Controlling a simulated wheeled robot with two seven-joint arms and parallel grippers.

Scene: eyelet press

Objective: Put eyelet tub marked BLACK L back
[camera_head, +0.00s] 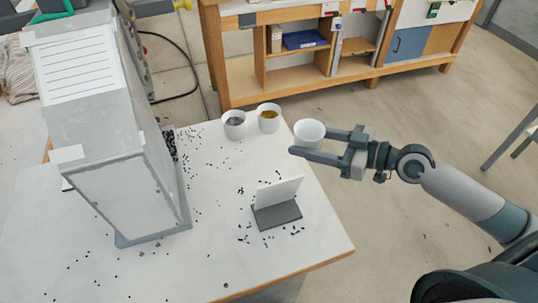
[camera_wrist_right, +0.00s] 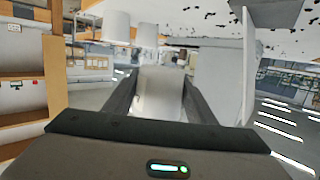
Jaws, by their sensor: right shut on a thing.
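My right gripper (camera_head: 312,143) is shut on a white tub (camera_head: 309,132), one finger on each side. The tub is held at the table's right edge, to the right of two other white tubs. In the right wrist view the tub (camera_wrist_right: 160,94) sits between the fingers (camera_wrist_right: 158,100). No marking on it can be read, and its contents cannot be seen. Of the two other tubs, the left one (camera_head: 235,131) holds grey pieces and the right one (camera_head: 268,123) holds gold pieces. My left gripper is not in view.
A tall grey press (camera_head: 125,190) stands on the left of the white table (camera_head: 200,265). A white card on a dark base (camera_head: 277,215) stands near the front right. Small black bits are scattered about. A wooden shelf unit (camera_head: 240,78) stands behind.

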